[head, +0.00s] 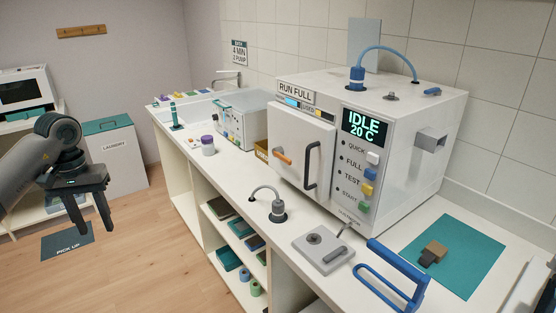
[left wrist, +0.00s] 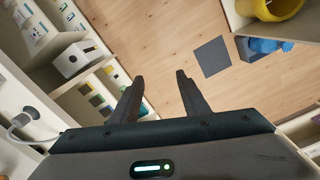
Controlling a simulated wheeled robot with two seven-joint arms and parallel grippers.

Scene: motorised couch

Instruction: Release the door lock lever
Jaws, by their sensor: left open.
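The white machine (head: 400,128) on the counter has a closed front door (head: 297,138). A lever with an orange grip (head: 283,157) lies across the left part of the door, tilted slightly down to the right; I take it for the lock lever. A dark upright pull handle (head: 311,165) is to its right. My left gripper (head: 97,229) is open and empty, over the floor left of the counter, well apart from the lever. The left wrist view shows its two fingers (left wrist: 160,77) spread with nothing between them. My right gripper is not in view.
The display (head: 366,124) reads IDLE 20 C. On the counter in front stand a curved faucet-like fitting (head: 277,208), a grey plate device (head: 323,250), a blue handled frame (head: 393,275) and a teal mat (head: 470,250). The floor between my left gripper and the counter is clear.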

